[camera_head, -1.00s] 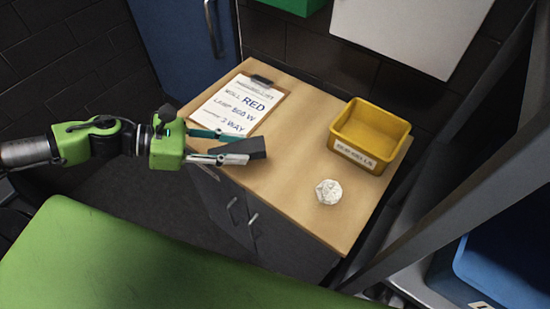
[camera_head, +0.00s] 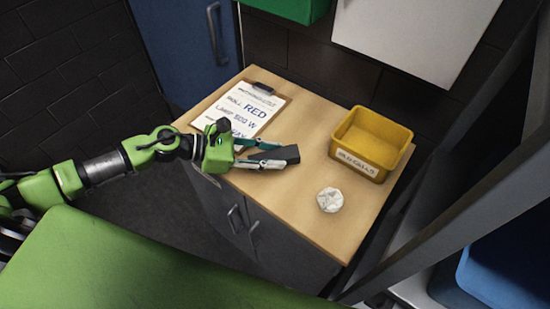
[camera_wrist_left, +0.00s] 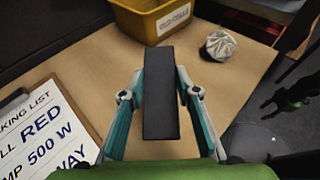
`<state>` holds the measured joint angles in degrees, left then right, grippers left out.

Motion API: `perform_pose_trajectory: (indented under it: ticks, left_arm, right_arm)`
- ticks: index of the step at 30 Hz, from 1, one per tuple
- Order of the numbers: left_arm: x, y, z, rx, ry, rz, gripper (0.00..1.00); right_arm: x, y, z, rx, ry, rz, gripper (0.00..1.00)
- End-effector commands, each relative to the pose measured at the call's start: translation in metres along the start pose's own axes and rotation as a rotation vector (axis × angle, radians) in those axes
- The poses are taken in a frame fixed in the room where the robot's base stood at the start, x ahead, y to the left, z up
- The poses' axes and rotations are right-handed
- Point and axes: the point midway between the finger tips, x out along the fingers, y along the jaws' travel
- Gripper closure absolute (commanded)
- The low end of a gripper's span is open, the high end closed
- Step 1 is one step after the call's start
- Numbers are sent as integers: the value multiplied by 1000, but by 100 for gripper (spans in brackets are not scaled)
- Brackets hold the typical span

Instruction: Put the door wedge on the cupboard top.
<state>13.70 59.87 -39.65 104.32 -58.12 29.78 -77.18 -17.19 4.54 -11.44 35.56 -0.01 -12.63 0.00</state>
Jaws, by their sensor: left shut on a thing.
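The door wedge (camera_head: 284,154) is a dark grey block. My left gripper (camera_head: 272,156) is shut on it and holds it over the wooden cupboard top (camera_head: 290,200), left of the middle. In the left wrist view the wedge (camera_wrist_left: 160,95) lies lengthwise between the two fingers of the left gripper (camera_wrist_left: 160,98), pointing towards the yellow bin. I cannot tell whether the wedge touches the top or hangs just above it. My right gripper is not in view.
A clipboard (camera_head: 238,112) with a written list lies at the back left of the top. A yellow bin (camera_head: 370,142) stands at the back right. A crumpled white ball (camera_head: 330,200) lies near the front right. The top between wedge and ball is clear.

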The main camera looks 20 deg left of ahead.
Motion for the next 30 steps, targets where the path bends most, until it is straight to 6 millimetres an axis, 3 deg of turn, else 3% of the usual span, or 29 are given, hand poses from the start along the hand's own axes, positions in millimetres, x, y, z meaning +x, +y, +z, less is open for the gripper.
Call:
perform_pose_trajectory:
  ticks: [6,12,26,27,29,30]
  left_arm:
    - [15,5,-7,0,-2,1,100]
    - [24,4,-31,-3,0,1,100]
    - [28,4,-41,2,0,1,100]
    - [27,4,-41,2,1,1,65]
    - [27,4,-40,1,1,1,53]
    - [27,4,-40,1,1,1,53]
  right_arm:
    - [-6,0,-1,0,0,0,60]
    - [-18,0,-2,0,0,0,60]
    - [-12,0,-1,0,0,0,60]
    - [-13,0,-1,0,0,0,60]
    - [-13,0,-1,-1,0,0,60]
    - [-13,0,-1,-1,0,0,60]
